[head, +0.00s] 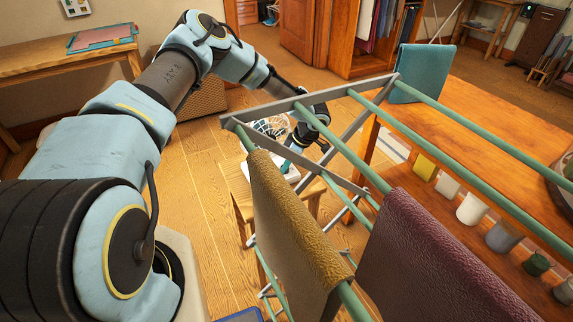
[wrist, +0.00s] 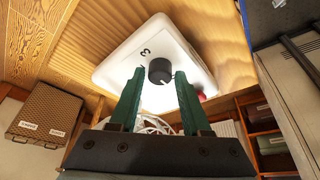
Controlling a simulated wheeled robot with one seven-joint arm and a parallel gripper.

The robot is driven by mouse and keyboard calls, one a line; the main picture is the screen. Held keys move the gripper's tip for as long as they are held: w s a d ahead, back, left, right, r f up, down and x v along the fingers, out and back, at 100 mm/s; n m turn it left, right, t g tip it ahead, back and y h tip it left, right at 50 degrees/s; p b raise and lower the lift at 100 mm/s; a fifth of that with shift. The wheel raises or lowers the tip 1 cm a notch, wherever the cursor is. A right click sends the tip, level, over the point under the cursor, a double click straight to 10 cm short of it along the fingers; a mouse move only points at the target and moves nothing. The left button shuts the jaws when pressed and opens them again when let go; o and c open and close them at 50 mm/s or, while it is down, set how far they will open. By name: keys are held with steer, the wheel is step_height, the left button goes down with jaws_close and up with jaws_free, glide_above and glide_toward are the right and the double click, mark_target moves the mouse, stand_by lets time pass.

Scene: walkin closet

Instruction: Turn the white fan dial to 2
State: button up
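The white fan stands on a small wooden stool, partly hidden behind the drying rack in the head view; its wire cage (head: 270,126) and white base show there. In the wrist view the white base (wrist: 118,66) fills the middle, with a printed "3" left of the black dial (wrist: 159,66). A pale mark on the dial points toward the lower right of the picture. My gripper (wrist: 159,73) is open, its two green fingers on either side of the dial with small gaps showing. I cannot tell whether the tips touch the base. The "2" is not readable.
A drying rack (head: 322,94) with a mustard cloth (head: 290,225) and a maroon cloth (head: 430,260) stands close to the right of my arm. Open floor (head: 195,180) lies left of the stool.

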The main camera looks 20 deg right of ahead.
jaws_close()
